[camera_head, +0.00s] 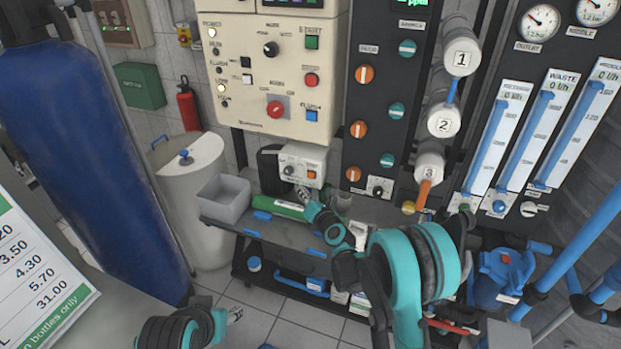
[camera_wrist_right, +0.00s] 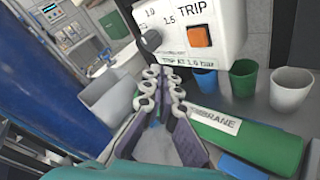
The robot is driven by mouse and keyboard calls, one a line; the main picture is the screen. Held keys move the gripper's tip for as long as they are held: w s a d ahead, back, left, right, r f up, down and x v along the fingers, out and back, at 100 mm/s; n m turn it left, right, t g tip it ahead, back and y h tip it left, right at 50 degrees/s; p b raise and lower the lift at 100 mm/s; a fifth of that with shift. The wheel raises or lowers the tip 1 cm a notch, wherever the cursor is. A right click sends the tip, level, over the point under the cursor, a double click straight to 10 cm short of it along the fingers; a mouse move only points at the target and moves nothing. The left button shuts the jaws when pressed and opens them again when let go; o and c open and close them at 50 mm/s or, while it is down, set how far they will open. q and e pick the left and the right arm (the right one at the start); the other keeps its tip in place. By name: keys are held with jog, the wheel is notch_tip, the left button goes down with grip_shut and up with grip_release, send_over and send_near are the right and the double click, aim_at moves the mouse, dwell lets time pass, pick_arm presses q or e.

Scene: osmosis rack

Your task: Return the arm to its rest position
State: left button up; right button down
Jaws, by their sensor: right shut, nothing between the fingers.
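My right arm (camera_head: 405,285) reaches forward over the grey shelf in front of the rack. Its gripper (camera_head: 303,193) is just below the small white trip box (camera_head: 303,165). In the right wrist view the fingers of this gripper (camera_wrist_right: 163,75) are close together, with nothing held. They point between the grey bin (camera_wrist_right: 108,97) and the green membrane tube (camera_wrist_right: 250,138). The trip box (camera_wrist_right: 195,35) with its orange button is just beyond the fingertips. My left arm (camera_head: 180,328) shows at the bottom edge; its gripper (camera_head: 235,314) is small and partly visible, and its opening is unclear.
The control panel (camera_head: 270,75) and white cylinders (camera_head: 445,120) rise behind. A blue tank (camera_head: 85,160) and price sign (camera_head: 35,275) are left. Open floor (camera_head: 270,305) shows between the arms.

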dwell(0.7)
jog(key=s+d+r+n+g+h, duration=0.1)
jog(key=s+d+r+n+g, duration=0.15)
jog(key=s+r+n, duration=0.5)
jog(key=s+d+r+n+g+h, duration=0.15)
jog(key=s+d+n, duration=0.25)
jog(key=s+n, duration=0.75)
jog(key=s+d+f+n+g+h, duration=0.2)
jog(key=s+d+n, duration=0.3)
jog(key=s+n, duration=0.5)
jog(key=s+d+f+n+g+h, duration=0.2)
jog(key=s+d+n, duration=0.4)
jog(key=s+n, duration=0.3)
jog(key=s+f, duration=0.1)
jog(key=s, duration=0.2)
jog(key=shift+s+d+f+n, duration=0.2)
jog(key=shift+s+f+n, duration=0.1)
jog(key=shift+n, duration=0.1)
